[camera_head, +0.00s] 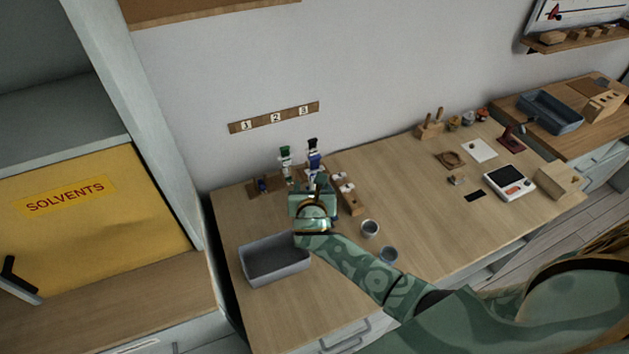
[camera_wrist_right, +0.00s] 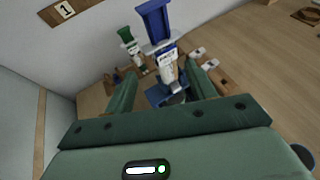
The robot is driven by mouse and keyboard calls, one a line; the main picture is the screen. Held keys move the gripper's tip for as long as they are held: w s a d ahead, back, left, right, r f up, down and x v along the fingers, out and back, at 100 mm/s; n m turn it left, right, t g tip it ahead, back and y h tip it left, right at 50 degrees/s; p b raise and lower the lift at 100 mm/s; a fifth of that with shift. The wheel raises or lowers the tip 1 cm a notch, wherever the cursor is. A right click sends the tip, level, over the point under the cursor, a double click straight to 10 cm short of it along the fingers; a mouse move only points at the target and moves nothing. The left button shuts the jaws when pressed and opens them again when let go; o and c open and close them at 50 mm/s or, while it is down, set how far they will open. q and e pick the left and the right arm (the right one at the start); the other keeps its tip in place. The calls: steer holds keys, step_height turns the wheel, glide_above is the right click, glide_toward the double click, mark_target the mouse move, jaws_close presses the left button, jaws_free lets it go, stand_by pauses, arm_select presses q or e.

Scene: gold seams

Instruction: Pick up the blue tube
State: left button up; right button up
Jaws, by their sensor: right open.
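The blue tube (camera_head: 314,161) stands upright near the wall at the back left of the table, with a dark top and a white label. In the right wrist view the blue tube (camera_wrist_right: 155,25) rises ahead of my fingers, roughly centred between them. My right gripper (camera_head: 312,184) is open, just in front of the tube. Its two green fingers also show in the wrist view (camera_wrist_right: 163,88), with the tube's lower part in the gap; I cannot tell whether they touch it. My left gripper is not in view.
A green-capped tube (camera_head: 286,162) stands left of the blue one. A wooden block with white-topped items (camera_head: 349,194) is close on the right. A grey bin (camera_head: 275,260) and two cups (camera_head: 370,228) stand nearer. A plate numbered 1 to 3 (camera_head: 275,118) hangs on the wall.

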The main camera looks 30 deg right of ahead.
mark_target(312, 179)
steer(key=x, duration=0.3)
steer(key=shift+f+b, duration=0.15)
steer(key=shift+b, duration=0.2)
steer(key=shift+w+d, duration=0.2)
steer(key=shift+w+d+f, duration=0.2)
steer(key=b+x, duration=0.1)
steer(key=x, duration=0.1)
steer(key=b+x, duration=0.1)
steer(key=x, duration=0.1)
steer(key=shift+s+d+f, duration=0.15)
steer(key=shift+s+f, duration=0.1)
steer(key=shift+w+d, duration=0.1)
steer(key=shift+w, duration=0.15)
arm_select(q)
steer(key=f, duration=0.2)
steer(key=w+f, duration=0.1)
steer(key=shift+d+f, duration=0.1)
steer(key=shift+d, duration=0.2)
arm_select(e)
steer(key=shift+r, duration=0.1)
steer(key=shift+s, duration=0.1)
steer(key=c, duration=0.3)
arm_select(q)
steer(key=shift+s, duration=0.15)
arm_select(e)
steer(key=c, duration=0.8)
